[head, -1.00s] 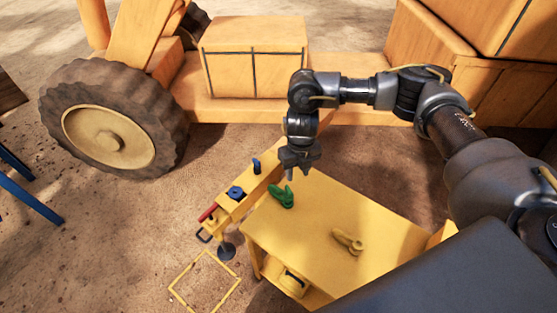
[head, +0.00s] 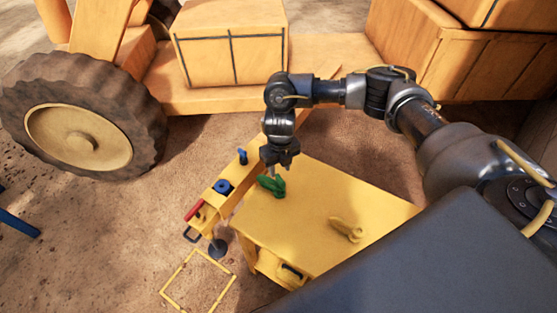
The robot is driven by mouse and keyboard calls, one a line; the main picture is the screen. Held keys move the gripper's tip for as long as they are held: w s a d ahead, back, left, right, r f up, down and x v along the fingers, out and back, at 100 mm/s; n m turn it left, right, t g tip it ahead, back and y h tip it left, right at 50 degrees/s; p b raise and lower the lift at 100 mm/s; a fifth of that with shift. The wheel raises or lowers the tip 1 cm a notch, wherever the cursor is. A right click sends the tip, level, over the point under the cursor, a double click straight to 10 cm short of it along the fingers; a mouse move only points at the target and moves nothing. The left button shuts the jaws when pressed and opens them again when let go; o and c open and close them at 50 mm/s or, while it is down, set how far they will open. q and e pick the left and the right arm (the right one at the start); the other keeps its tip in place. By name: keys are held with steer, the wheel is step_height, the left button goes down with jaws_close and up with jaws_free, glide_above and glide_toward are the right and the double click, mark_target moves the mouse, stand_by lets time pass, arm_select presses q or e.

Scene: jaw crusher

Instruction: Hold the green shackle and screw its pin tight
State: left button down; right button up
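The green shackle (head: 273,186) lies on the yellow table (head: 305,220) near its far left edge. A yellow shackle-like piece (head: 346,230) lies on the same table, further right and nearer to me. My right gripper (head: 277,170) points down just above the green shackle, partly in front of it. Its fingers look parted, with nothing seen between them; whether they touch the shackle I cannot tell. The shackle's pin is too small to make out. My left gripper is not in view.
A yellow beam with a blue knob (head: 223,187), a blue peg (head: 242,156) and a red handle (head: 194,210) runs along the table's left side. A large wheel (head: 80,125) and an orange box (head: 232,45) stand behind. A yellow square outline (head: 197,281) marks the ground.

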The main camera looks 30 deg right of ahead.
mark_target(280, 178)
step_height(280, 178, down, 6)
steer(key=shift+f+b, duration=0.15)
steer(key=shift+b, duration=0.4)
jaws_close()
jaws_free()
steer(key=shift+r, duration=0.45)
step_height(280, 178, up, 10)
steer(key=p, duration=0.1)
steer(key=shift+p, duration=0.35)
